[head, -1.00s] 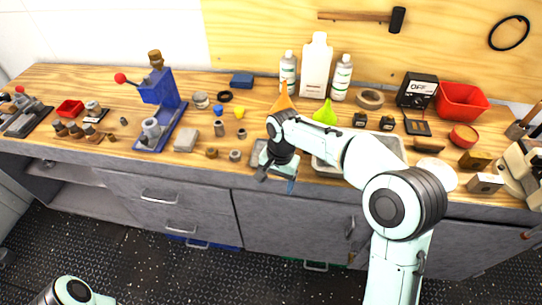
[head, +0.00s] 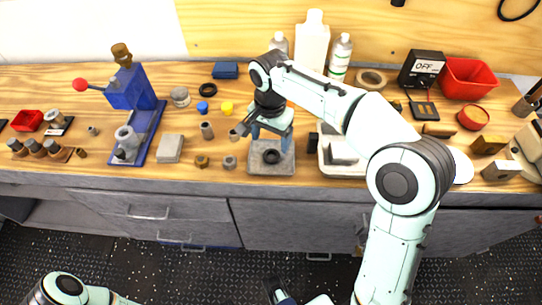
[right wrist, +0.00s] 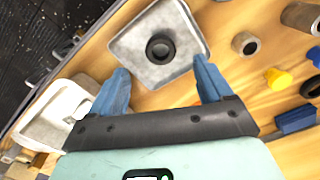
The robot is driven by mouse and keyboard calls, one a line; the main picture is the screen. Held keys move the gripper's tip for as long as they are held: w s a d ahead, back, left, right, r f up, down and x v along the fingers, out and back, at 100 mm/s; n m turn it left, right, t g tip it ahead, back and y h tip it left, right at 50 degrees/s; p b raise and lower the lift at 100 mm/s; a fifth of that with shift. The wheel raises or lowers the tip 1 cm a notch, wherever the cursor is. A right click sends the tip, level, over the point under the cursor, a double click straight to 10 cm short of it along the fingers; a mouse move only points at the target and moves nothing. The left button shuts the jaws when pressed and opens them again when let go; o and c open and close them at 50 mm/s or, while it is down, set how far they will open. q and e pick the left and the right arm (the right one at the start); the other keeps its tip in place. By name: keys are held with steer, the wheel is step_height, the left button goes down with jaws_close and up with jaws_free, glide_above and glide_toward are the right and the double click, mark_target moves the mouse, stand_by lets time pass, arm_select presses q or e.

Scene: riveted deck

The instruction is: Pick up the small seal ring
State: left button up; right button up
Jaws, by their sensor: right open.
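A small dark seal ring (head: 271,156) lies flat on a square light-grey tray (head: 257,167) near the bench's front edge. In the right wrist view the ring (right wrist: 160,48) shows whole, near the middle of the tray (right wrist: 140,70). My right gripper (head: 271,138) is open above the tray. Its blue fingertips (right wrist: 160,66) stand wide apart, one to each side of the ring in the picture, with nothing between them. My left arm shows at the bottom left of the head view. A dark and blue part at the bottom edge may be its gripper, mostly cut off.
A larger black ring (head: 208,90) lies further back. A grey cylinder (head: 207,131) and a small grey bush (head: 230,162) are left of the tray. A white tray (head: 343,170) stands close on its right. A blue press (head: 133,95) is further left; bottles stand behind.

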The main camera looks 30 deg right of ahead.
mark_target(272, 155)
steer(key=shift+f, duration=0.85)
steer(key=f, duration=0.3)
steer(key=f+b, duration=0.1)
steer(key=f, duration=0.1)
steer(key=shift+w+d+f, duration=0.15)
steer(key=shift+d, duration=0.1)
steer(key=c, duration=1.1)
